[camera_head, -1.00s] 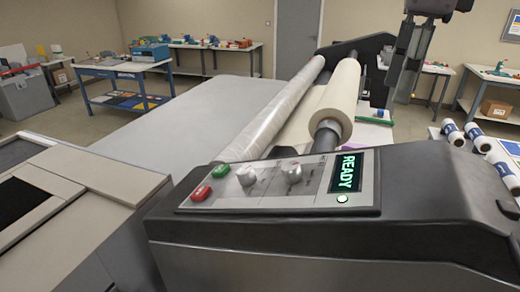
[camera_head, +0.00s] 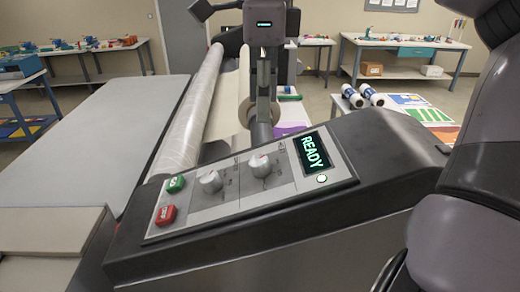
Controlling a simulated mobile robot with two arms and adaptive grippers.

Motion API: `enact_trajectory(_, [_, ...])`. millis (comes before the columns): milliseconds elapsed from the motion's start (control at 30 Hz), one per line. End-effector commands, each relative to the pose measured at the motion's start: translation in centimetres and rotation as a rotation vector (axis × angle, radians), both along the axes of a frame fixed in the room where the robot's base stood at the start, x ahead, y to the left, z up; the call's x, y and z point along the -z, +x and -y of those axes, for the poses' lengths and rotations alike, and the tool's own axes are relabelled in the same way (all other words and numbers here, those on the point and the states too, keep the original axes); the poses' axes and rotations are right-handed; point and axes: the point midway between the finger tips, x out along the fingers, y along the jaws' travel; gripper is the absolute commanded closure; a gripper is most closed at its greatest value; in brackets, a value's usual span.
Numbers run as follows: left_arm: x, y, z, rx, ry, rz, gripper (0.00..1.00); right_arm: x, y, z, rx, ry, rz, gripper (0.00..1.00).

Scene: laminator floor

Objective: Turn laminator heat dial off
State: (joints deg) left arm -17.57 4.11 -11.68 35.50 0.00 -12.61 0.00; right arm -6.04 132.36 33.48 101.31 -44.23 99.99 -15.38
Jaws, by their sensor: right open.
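The laminator's control panel (camera_head: 238,190) is tilted towards me in the middle of the view. It carries two silver dials, a left dial (camera_head: 210,182) and a right dial (camera_head: 261,166). Their small print is too fine to read, so I cannot tell which is the heat dial. A display (camera_head: 314,151) on the panel reads READY in green. My left gripper is not in view.
A green button (camera_head: 176,184) and a red button (camera_head: 166,215) sit left of the dials. A film roll (camera_head: 187,115) and the grey laminator bed (camera_head: 95,130) lie behind to the left. Side tables (camera_head: 405,45) stand along the back wall. White rolls (camera_head: 362,95) lie at the right.

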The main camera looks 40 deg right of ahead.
Motion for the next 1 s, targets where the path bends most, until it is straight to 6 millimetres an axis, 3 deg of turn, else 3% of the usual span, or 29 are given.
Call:
enact_trajectory(167, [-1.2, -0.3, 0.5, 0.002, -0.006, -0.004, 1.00, 3.8, 0.0, 0.1, -0.002, 0.001, -0.006, 0.49])
enact_trajectory(500, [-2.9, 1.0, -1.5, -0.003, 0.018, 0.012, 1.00, 9.8, 0.2, 0.1, 0.001, -0.001, -0.004, 0.49])
enact_trajectory(700, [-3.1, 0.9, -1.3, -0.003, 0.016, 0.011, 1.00, 11.1, 0.2, 0.2, 0.002, -0.001, -0.001, 0.49])
enact_trajectory(1000, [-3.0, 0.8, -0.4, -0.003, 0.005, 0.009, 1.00, 11.3, 0.3, 0.2, 0.002, -0.001, 0.001, 0.52])
